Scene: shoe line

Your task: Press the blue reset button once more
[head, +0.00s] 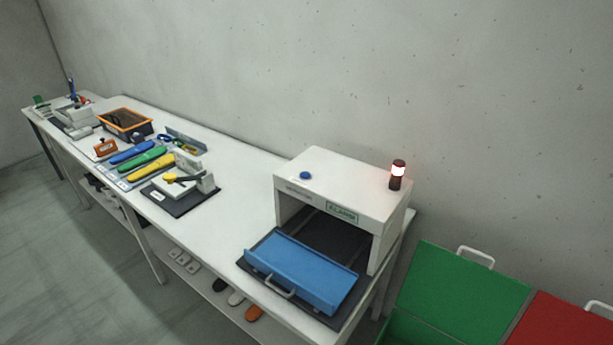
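The blue reset button (305,175) sits on top of the white box-shaped machine (340,187), toward its left side. The machine stands at the right end of the long white table. A signal lamp (398,174) on the machine's right top edge glows white to red. A blue tray with a handle (302,272) lies at the machine's open front, on a dark mat. Neither of my grippers shows in the head view, and nothing touches the button.
Left of the machine, a dark board with a white and yellow device (182,190) lies on the table (240,165). Coloured tools (140,160) and an orange-rimmed bin (124,122) are farther left. Green (460,290) and red (570,325) containers stand at the right. The tabletop just left of the machine is clear.

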